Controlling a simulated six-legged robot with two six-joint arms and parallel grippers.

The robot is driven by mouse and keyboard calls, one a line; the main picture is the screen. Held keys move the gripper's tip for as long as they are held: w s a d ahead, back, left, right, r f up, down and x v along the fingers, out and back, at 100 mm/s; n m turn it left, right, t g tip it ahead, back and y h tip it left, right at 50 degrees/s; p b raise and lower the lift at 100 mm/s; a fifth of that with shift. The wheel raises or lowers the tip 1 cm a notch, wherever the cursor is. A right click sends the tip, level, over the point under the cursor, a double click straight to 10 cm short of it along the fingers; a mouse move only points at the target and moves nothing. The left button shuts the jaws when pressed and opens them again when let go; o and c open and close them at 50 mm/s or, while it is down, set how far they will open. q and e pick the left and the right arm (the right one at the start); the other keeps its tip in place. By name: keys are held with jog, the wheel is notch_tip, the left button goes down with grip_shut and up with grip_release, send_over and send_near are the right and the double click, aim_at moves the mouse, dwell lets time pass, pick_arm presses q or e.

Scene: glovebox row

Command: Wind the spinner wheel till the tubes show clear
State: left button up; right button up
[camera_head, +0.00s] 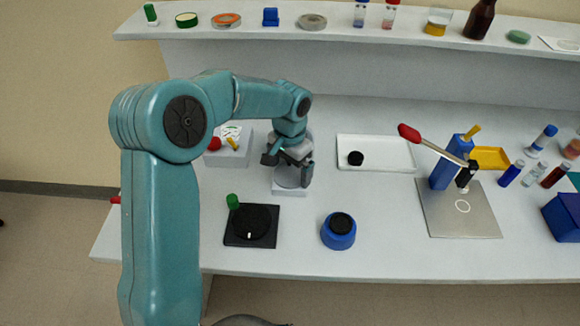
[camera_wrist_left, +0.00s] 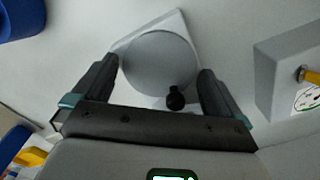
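A grey disc (camera_wrist_left: 158,62) with a small black knob (camera_wrist_left: 175,98) near its edge sits on a white base (camera_wrist_left: 180,25). In the head view the disc (camera_head: 287,178) is partly hidden by my left gripper (camera_head: 291,158). In the left wrist view this gripper (camera_wrist_left: 157,72) is open, its fingers apart on either side of the disc, the knob nearer the right finger. I cannot tell whether they touch. A black turntable (camera_head: 252,222) with a green knob (camera_head: 232,201) and white mark lies nearer the front. Several capped tubes (camera_head: 527,160) are at the right. My right gripper is out of view.
A grey box with a gauge (camera_head: 231,148) stands left of the disc. A blue, black-topped pot (camera_head: 339,231), white tray (camera_head: 375,153) and red-handled lever press (camera_head: 460,200) stand to the right. A shelf (camera_head: 350,35) runs behind.

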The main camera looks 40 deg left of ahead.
aim_at(290, 175)
pick_arm(q)
jog(key=shift+w+r, duration=0.1)
jog(key=shift+r, duration=0.15)
notch_tip(290, 175, up, 16)
jog(key=shift+p, duration=0.4)
jog(key=shift+s+f, duration=0.15)
jog(key=shift+s, duration=0.05)
dwell(0.5)
